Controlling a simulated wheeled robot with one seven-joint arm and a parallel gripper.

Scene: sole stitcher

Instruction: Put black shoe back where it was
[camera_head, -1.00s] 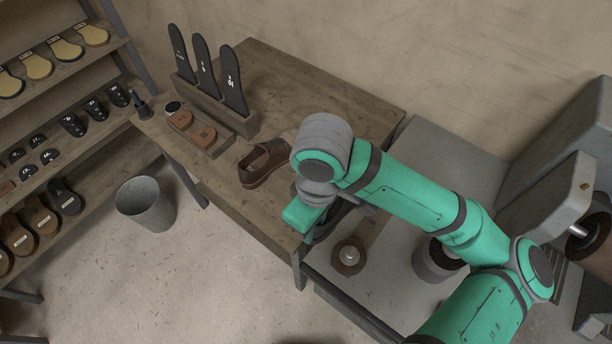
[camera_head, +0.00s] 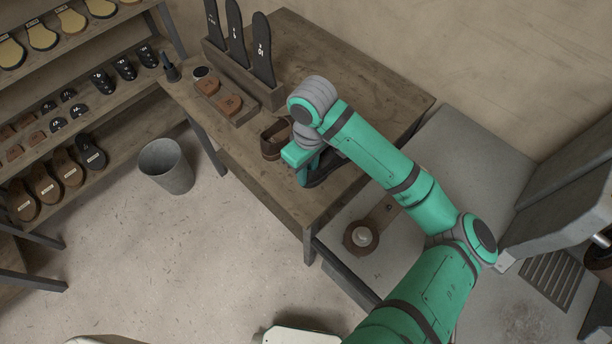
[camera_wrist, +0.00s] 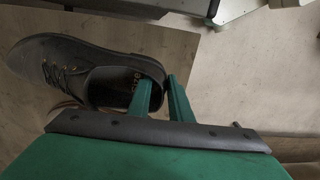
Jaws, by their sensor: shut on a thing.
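The black shoe (camera_wrist: 75,68) fills the left of the wrist view, its laces and open collar facing the camera. My gripper (camera_wrist: 160,84) is shut on its heel wall, one finger inside the opening and one outside. In the head view my gripper (camera_head: 306,170) is over the front part of the wooden table (camera_head: 345,72), and the black shoe (camera_head: 327,172) shows only partly behind it. I cannot tell whether its sole touches the table. A brown shoe (camera_head: 272,142) stands just left of my gripper, partly covered by it.
A wooden rack (camera_head: 275,95) with upright black soles and a tray (camera_head: 232,116) with brown heel pieces stand left on the table. A bucket (camera_head: 166,168) is on the floor. A grey machine bench (camera_head: 460,150) with a round knob (camera_head: 362,238) lies right.

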